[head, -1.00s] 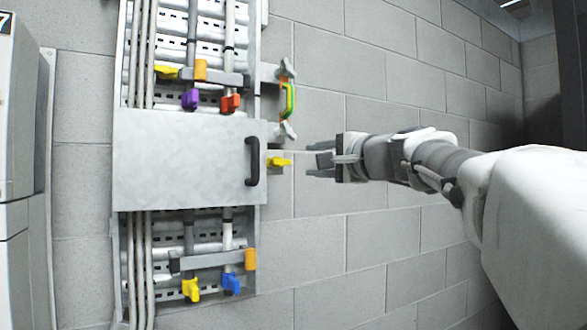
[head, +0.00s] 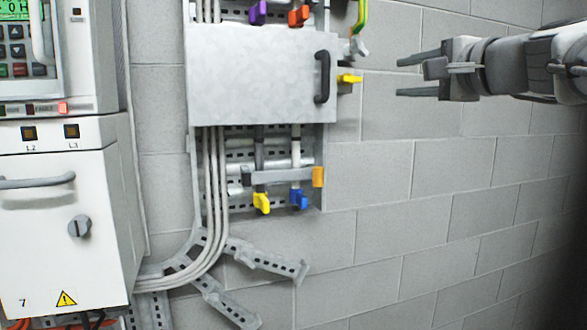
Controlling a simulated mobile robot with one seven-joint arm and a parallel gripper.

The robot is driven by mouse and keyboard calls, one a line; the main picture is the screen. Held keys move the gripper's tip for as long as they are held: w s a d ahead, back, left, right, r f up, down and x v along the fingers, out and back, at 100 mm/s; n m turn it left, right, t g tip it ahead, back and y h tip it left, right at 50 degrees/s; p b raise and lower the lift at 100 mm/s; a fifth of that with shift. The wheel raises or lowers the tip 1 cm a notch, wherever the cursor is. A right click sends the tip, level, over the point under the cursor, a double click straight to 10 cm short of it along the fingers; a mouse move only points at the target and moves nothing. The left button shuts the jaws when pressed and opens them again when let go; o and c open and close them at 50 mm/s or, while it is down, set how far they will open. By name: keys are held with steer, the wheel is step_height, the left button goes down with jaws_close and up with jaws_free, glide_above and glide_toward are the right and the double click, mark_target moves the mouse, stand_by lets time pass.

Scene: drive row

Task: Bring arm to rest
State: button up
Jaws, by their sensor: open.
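My gripper (head: 410,77) is at the upper right in the head view, pointing left. Its two fingers are apart with nothing between them. It is right of a closed grey metal cover (head: 258,78) with a black handle (head: 322,77). A yellow lever (head: 349,78) sticks out at the cover's right edge, with a visible gap between it and my fingertips. My arm (head: 530,66) reaches in from the right edge; the rest of it is outside the picture.
A white drive cabinet (head: 62,220) stands at the left with a keypad and lit display. Below the cover are yellow (head: 262,203) and blue (head: 299,199) levers on pipes. Bent cable trays (head: 265,259) are lower down. The block wall (head: 450,230) at right is clear.

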steer(key=s+a+f+n+g+h, duration=0.1)
steer(key=s+a+f+n+g, duration=0.3)
steer(key=f, duration=0.6)
steer(key=s+a+f+n+g+h, duration=0.1)
steer(key=s+a+f+n+g, duration=0.15)
steer(key=s+f, duration=0.5)
steer(key=s+a+f+n+g, duration=0.2)
steer(key=s+f+n+g, duration=0.15)
steer(key=f, duration=0.75)
steer(key=s+d+f+n+g+h, duration=0.1)
steer(key=s+d+f+n+h, duration=0.1)
steer(key=s+f, duration=0.7)
steer(key=shift+d+f+n+h, duration=0.2)
steer(key=shift+f+n+h, duration=0.6)
steer(key=shift+n, duration=0.4)
